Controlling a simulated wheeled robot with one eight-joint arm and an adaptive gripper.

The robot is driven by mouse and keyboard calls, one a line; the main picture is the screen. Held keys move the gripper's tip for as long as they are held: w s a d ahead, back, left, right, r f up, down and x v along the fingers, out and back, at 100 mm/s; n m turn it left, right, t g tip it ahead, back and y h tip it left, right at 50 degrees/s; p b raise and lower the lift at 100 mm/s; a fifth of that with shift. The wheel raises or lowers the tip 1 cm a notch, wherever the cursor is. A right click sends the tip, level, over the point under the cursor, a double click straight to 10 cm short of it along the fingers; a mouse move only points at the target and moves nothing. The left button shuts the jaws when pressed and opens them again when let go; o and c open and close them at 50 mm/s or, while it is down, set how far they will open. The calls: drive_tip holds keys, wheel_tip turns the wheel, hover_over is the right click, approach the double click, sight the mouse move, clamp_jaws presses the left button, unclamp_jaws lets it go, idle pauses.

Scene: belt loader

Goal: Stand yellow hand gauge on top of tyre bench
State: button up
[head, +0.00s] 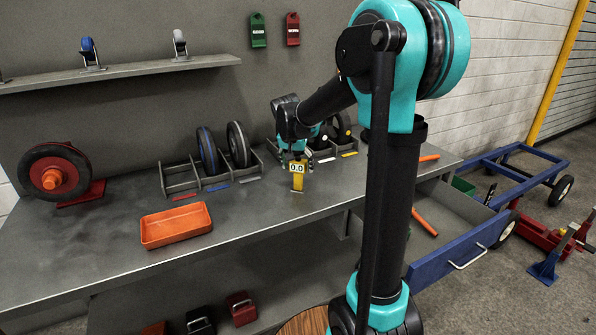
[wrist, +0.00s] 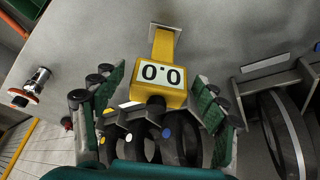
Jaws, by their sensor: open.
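The yellow hand gauge (head: 297,178) is upright at the tyre bench (head: 262,212), its lower end at the grey top. Its display reads 0.0. In the wrist view the gauge (wrist: 162,92) lies between the spread green-padded fingers, with its yellow stem running away toward the bench top. My gripper (head: 295,163) is open around the gauge's head, with a visible gap on each side in the wrist view (wrist: 162,100). I cannot tell whether the gauge's foot bears fully on the bench.
Racks with upright wheels (head: 238,145) stand behind the gauge. An orange tray (head: 176,226) lies to the left, and a wheel with an orange hub (head: 54,174) stands farther left. A blue-fronted drawer (head: 458,250) is pulled out at right. Bench top in front of the gauge is clear.

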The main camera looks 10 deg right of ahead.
drive_tip(key=v, duration=0.8)
drive_tip(key=s+d+f+n+y, duration=0.1)
drive_tip(key=s+d+f+n, duration=0.1)
drive_tip(key=s+f, duration=0.8)
drive_tip(key=s+d+f+n+y, duration=0.1)
drive_tip(key=s+d+f+n, duration=0.2)
drive_tip(key=s+f, duration=0.7)
drive_tip(key=s+d, duration=0.1)
drive_tip(key=s, duration=0.5)
drive_tip(key=shift+s, duration=0.35)
